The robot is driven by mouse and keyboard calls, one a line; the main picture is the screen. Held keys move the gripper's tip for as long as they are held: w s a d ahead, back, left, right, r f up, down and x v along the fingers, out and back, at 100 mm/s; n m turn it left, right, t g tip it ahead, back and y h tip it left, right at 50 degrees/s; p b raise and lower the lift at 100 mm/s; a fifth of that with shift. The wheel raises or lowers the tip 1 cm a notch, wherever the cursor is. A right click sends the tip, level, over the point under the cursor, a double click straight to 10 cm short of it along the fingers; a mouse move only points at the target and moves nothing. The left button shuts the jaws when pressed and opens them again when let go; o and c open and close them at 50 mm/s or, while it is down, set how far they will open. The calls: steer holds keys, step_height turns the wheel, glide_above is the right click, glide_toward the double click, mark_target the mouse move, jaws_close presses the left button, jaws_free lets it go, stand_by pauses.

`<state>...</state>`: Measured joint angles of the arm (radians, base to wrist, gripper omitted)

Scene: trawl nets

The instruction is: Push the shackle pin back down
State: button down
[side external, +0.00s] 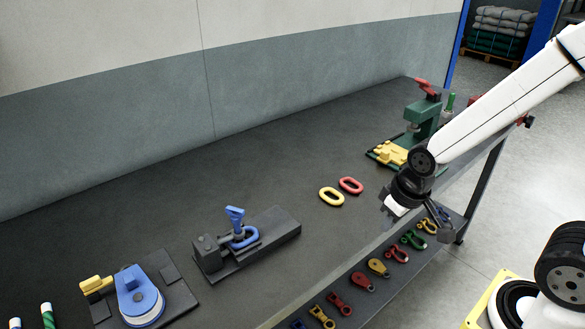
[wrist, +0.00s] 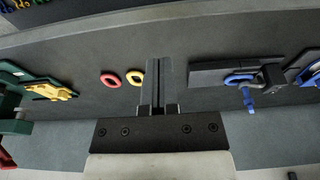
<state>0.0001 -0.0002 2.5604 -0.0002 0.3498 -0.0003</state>
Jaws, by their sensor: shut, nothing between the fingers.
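A blue shackle (side external: 245,237) sits on a dark grey fixture block (side external: 281,228) on the bench. Its blue pin (side external: 235,214) stands upright with its flat head raised above the block. In the wrist view the shackle (wrist: 238,79) and pin (wrist: 248,99) show at the right, on the grey block (wrist: 210,80). My gripper (side external: 446,232) is over the bench's front edge at the right, well apart from the shackle. In the wrist view its fingers (wrist: 158,70) are together and hold nothing. How far the pin is seated cannot be told.
A yellow link (side external: 331,197) and a red link (side external: 350,185) lie between my gripper and the fixture. A green press (side external: 422,118) stands at the back right. A blue round device (side external: 139,298) is at the front left. Several coloured shackles line the front edge.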

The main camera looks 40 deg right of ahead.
stand_by(0.4)
steer(key=c, duration=0.8)
jaws_free()
steer(key=shift+w, duration=0.1)
steer(key=o, duration=0.4)
steer(key=shift+w+a+r, duration=0.1)
steer(key=shift+w, duration=0.1)
steer(key=w+a+r, duration=0.1)
steer(key=w+a, duration=0.2)
steer(key=w, duration=0.4)
steer(key=w+a+r+n+g, duration=0.1)
steer(key=w+a+r, duration=0.1)
steer(key=w+a, duration=0.2)
steer(key=w, duration=0.3)
steer(key=shift+w+a, duration=0.3)
steer(key=shift+w, duration=0.05)
steer(key=r+n+g, duration=0.2)
glide_above(235, 209)
steer(key=shift+s+d+f, duration=0.1)
steer(key=shift+d+f, duration=0.1)
steer(key=shift+d, duration=0.1)
steer(key=shift+a, duration=0.35)
steer(key=shift+f, duration=3.85)
